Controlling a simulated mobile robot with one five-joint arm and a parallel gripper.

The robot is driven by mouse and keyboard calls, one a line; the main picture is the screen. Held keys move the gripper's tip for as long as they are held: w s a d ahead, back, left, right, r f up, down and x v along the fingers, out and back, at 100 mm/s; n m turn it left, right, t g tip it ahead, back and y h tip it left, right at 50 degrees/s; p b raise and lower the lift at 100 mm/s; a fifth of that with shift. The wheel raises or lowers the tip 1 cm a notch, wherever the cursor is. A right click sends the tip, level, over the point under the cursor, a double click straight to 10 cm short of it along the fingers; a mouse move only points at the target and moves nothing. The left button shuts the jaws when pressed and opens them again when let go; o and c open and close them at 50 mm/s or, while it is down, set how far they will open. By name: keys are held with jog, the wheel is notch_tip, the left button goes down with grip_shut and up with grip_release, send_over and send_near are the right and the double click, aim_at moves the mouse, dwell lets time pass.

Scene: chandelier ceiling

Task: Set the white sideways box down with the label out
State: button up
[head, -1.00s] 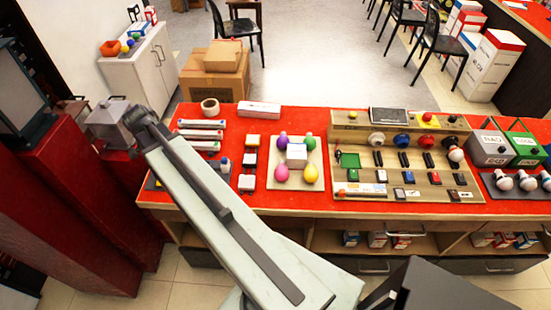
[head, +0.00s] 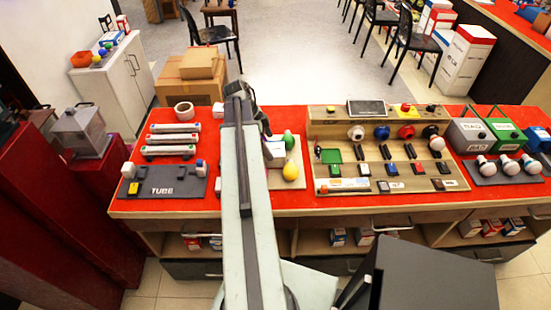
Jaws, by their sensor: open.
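My arm reaches up the middle of the head view, and my gripper (head: 262,122) is at its far end, above the back of the red table. It is open, and I see nothing held in it. I cannot tell which is the named box. No label is readable on either, and I cannot tell if my gripper touches anything.
The red table (head: 300,197) also holds white tubes (head: 172,139), a dark TUBE tray (head: 165,188), a tape roll (head: 184,110), a wooden switch panel (head: 385,118) and grey and green bins (head: 505,132). Cardboard boxes (head: 190,85) stand behind it.

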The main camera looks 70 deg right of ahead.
aim_at(273, 148)
jog(key=b+x, duration=0.4)
jog(key=x, duration=0.2)
jog(key=shift+s+d+b, duration=0.1)
jog(key=shift+b, duration=0.25)
jog(key=shift+r, duration=0.25)
jog(key=c, duration=1.6)
notch_tip(273, 148, up, 10)
jog(key=p, duration=1)
jog(key=shift+r+p, duration=0.1)
jog(key=shift+p, duration=0.2)
